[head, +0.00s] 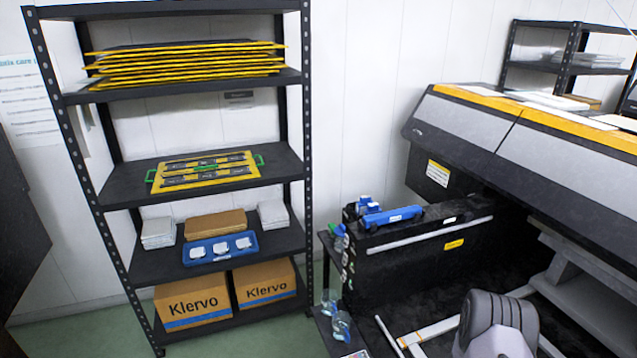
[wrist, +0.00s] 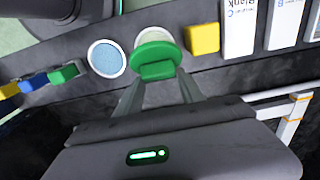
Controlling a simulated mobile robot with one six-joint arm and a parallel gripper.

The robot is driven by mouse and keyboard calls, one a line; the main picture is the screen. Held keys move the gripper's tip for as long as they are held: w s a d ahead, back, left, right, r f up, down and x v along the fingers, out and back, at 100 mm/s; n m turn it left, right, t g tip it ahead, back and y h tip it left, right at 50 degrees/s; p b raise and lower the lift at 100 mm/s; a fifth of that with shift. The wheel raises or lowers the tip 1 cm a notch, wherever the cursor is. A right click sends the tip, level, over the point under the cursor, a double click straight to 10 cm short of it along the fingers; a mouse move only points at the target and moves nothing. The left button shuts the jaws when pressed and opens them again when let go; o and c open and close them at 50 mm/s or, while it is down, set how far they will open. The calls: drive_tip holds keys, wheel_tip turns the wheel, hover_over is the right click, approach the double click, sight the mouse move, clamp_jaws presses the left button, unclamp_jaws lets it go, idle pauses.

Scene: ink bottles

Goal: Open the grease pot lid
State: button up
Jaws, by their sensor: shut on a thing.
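A round green lid (wrist: 155,50) with a thick green tab is in the middle of the wrist view. My gripper (wrist: 157,73) is shut on the tab, one finger at each side. A pale cream round surface (wrist: 158,34), apparently of the grease pot, shows just beyond the lid. The lid covers its near part. I cannot tell whether the lid is clear of the pot or still touches it. The head view does not clearly show the pot or lid.
A round pot with a blue surface (wrist: 107,58) stands close left. A yellow block (wrist: 203,38) stands close right, with white labelled cartons (wrist: 238,25) beyond. Small coloured blocks (wrist: 35,80) sit at far left. In the head view, a shelf rack (head: 205,185) and large printer (head: 540,130) flank the wall.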

drive_tip(key=p, duration=0.4)
drive_tip(key=shift+d, duration=0.25)
drive_tip(key=shift+f+p, duration=0.15)
drive_tip(key=shift+p, duration=0.15)
drive_tip(key=shift+f, duration=0.1)
drive_tip(key=shift+d+f+b, duration=0.2)
drive_tip(key=shift+d+b, duration=0.1)
drive_tip(key=shift+b, duration=0.65)
drive_tip(key=shift+w, duration=0.1)
drive_tip(key=shift+r, duration=0.1)
